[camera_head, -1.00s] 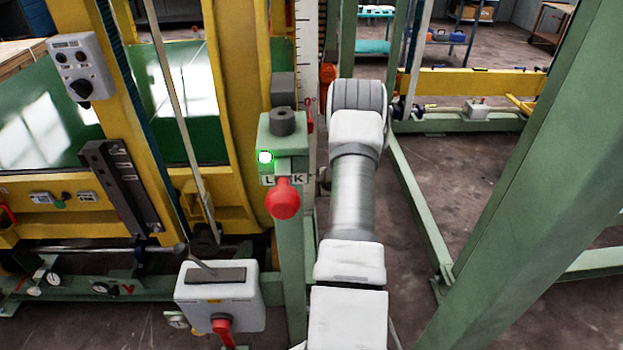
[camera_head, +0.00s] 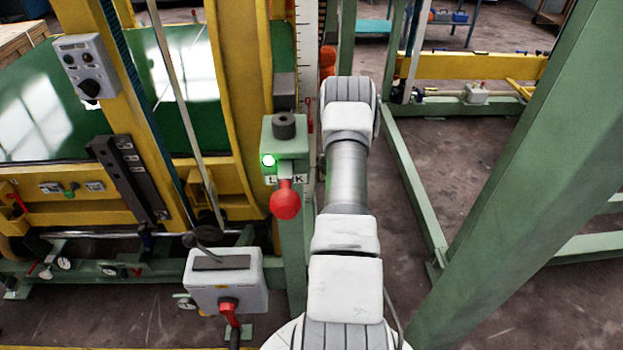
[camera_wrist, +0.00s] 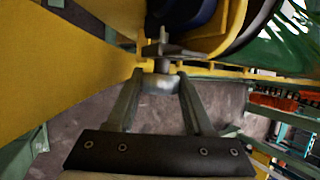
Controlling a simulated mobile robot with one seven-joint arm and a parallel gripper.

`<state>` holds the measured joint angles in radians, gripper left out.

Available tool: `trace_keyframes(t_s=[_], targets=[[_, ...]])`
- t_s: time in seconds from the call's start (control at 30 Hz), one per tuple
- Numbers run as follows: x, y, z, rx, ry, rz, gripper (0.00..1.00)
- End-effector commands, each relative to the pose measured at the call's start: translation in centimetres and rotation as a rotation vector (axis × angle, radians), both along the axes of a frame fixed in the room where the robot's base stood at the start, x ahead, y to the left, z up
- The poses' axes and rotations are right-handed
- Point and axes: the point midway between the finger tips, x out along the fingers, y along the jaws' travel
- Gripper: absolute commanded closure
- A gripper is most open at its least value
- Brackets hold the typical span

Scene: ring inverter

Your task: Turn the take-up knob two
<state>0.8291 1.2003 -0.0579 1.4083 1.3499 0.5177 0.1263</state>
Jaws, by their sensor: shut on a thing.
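In the wrist view, a short silver round knob (camera_wrist: 160,82) on a grey metal stem sits between the two fingers of my gripper (camera_wrist: 161,80). The fingers are shut on the knob, one on each side. I take it for the take-up knob; no number on it can be read. In the head view, my white and grey arm reaches away past the right side of a green post. My gripper and the knob are hidden there behind my own arm.
A grey box (camera_head: 225,282) with a red lever stands lower left. A large green beam (camera_head: 520,170) slants down on the right. Yellow framework (camera_head: 235,90) fills the left.

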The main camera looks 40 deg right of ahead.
Motion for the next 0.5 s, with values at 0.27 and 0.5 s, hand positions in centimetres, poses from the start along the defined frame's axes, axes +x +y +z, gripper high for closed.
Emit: trace_keyframes(t_s=[0.27,0.5], targets=[[-0.03,0.07,-0.04,0.002,0.0,0.0,0.18],[-0.02,0.03,0.01,0.001,-0.001,0.0,0.18]])
